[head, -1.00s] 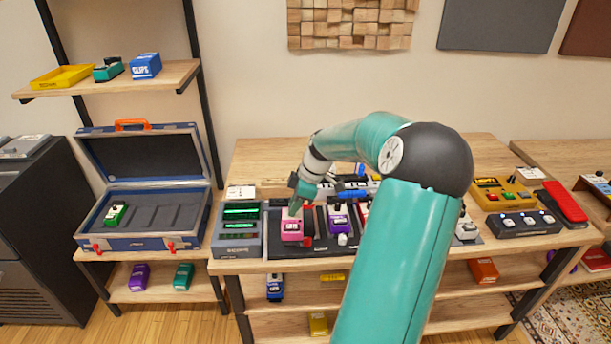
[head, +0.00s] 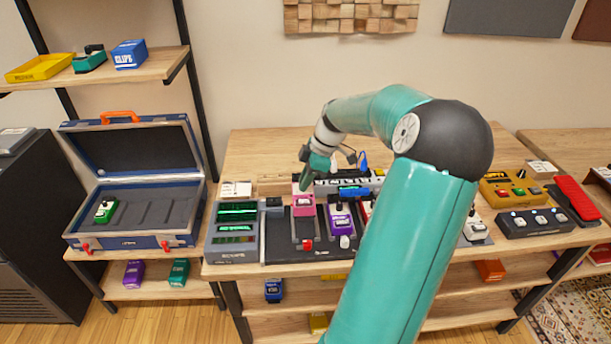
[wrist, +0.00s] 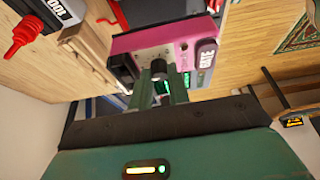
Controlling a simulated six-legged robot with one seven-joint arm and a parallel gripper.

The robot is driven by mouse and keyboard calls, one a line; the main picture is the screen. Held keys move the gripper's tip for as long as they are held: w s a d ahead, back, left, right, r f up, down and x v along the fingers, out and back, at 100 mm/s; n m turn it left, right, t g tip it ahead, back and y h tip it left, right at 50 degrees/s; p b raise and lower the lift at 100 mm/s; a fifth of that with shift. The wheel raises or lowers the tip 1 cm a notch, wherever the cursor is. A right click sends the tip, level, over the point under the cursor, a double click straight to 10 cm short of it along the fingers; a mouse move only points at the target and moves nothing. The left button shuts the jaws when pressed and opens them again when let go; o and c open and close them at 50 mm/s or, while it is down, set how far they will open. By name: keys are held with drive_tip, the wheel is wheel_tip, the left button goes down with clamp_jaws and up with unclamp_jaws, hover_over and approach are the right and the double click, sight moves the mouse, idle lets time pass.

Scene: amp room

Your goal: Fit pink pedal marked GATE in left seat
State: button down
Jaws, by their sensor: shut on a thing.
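The pink pedal (head: 303,206) is held by my gripper (head: 307,181), raised over the left part of the dark pedal board (head: 285,254). In the wrist view its GATE label shows on the pink pedal (wrist: 150,40), with a black knob near my gripper (wrist: 160,92). My fingers are shut on the pedal. The left seat (head: 305,229) shows as a grey strip just below the pedal, partly hidden by it. A red plug (head: 307,244) sits at its front end.
A purple pedal (head: 341,220) stands close on the right on the board. A grey unit with green displays (head: 236,230) stands on the left. A keyboard-like device (head: 345,180) lies behind. My arm hides the board's right part.

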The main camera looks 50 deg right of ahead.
drive_tip(key=shift+d+f, duration=0.25)
drive_tip(key=shift+s+a+f, duration=0.1)
drive_tip(key=shift+a+f, duration=0.1)
drive_tip(key=shift+f, duration=3.1)
drive_tip(key=shift+d+f, duration=0.1)
drive_tip(key=shift+f, duration=0.8)
drive_tip(key=c, duration=1.3)
unclamp_jaws()
drive_tip(key=shift+o, duration=0.3)
